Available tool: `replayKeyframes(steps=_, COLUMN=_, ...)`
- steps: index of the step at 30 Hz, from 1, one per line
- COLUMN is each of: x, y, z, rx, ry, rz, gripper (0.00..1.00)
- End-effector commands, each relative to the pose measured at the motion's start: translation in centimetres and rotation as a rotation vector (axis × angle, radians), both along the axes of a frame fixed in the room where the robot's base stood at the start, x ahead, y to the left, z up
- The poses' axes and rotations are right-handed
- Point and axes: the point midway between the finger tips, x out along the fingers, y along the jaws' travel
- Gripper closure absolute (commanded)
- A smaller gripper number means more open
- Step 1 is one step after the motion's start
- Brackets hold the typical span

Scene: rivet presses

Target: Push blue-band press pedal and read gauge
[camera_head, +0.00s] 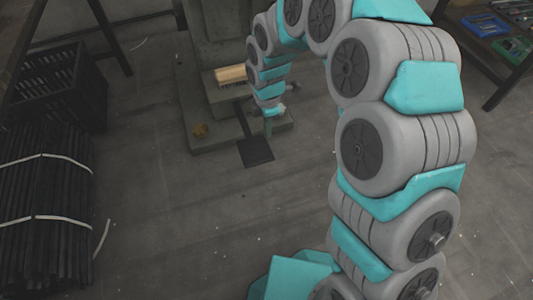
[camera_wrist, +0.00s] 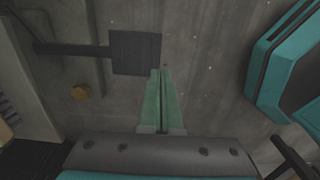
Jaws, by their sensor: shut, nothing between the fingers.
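A dark square pedal plate (camera_head: 256,151) on a thin bar lies low in front of a grey-green press (camera_head: 205,101) in the head view. The pedal (camera_wrist: 136,52) also shows in the wrist view, its bar running left. My gripper (camera_wrist: 162,72) is shut and empty, its green fingers close together. In the wrist view the fingertips overlap the pedal's lower right corner; I cannot tell if they touch it. In the head view my arm's end (camera_head: 272,108) is above and right of the pedal. No blue band or gauge face is visible.
A yellow-brown lump (camera_head: 200,130) is on the press base. A pale wooden block (camera_head: 231,74) sits on the press. Strapped dark rods (camera_head: 45,190) and a black crate (camera_head: 62,85) stand at left. A shelf with blue and green trays (camera_head: 487,25) is at upper right. Floor before the pedal is clear.

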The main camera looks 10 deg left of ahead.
Motion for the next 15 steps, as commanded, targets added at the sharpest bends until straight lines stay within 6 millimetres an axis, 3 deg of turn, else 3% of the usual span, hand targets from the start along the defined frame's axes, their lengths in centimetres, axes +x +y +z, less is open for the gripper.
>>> replayKeyframes(steps=11, x=-0.1, y=0.0, z=-0.1, rx=0.001, ry=0.001, rz=0.012, gripper=1.0)
replayKeyframes(steps=15, x=-0.1, y=0.0, z=-1.1, rx=0.0, ry=0.001, rz=0.011, gripper=1.0)
